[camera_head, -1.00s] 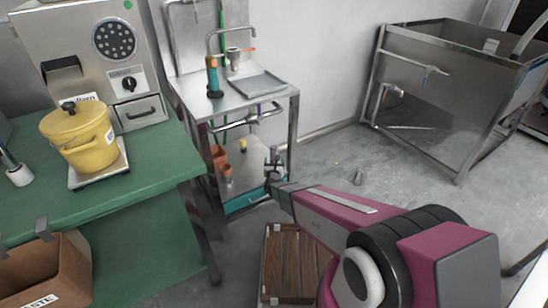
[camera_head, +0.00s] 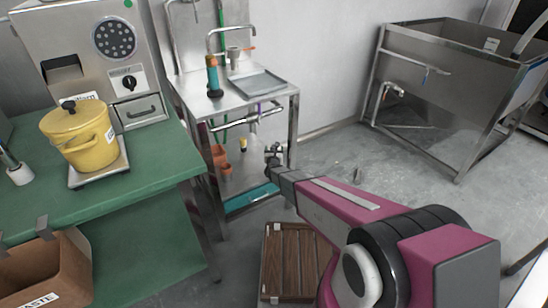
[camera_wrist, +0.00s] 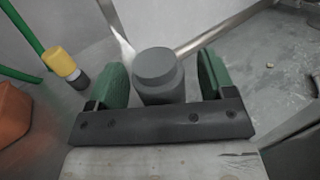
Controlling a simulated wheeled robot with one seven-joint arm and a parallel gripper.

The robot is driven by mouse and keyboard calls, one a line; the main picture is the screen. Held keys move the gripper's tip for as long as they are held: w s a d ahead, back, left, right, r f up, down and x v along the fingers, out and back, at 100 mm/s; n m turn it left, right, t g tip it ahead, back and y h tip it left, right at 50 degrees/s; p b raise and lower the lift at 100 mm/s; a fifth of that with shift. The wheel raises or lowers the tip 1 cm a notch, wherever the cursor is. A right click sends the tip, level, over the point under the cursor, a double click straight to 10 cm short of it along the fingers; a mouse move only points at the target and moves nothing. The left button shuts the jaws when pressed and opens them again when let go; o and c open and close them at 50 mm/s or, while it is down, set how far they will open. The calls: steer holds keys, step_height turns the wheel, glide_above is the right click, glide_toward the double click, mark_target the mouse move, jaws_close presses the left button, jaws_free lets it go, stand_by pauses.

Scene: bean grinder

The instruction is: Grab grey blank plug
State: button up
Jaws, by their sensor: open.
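The grey blank plug (camera_wrist: 158,68) is a short, dark grey cylinder with a rounded top in the wrist view. It stands between the two green fingers of my gripper (camera_wrist: 164,80). The fingers are open, with a gap on each side of the plug; its lower end is hidden behind the dark bar of the gripper. In the head view my gripper (camera_head: 273,154) is small, at the lower shelf of the metal sink stand, and I cannot make out the plug there.
A yellow-topped bottle (camera_wrist: 62,64) and an orange pot (camera_wrist: 12,115) are left of my gripper in the wrist view. In the head view, the sink stand (camera_head: 285,108) has legs close to my gripper. A teal tray (camera_head: 250,198) lies below, with a wooden crate (camera_head: 290,258) on the floor.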

steer(key=shift+c, duration=0.3)
steer(key=c, duration=1.2)
steer(key=shift+r, duration=0.15)
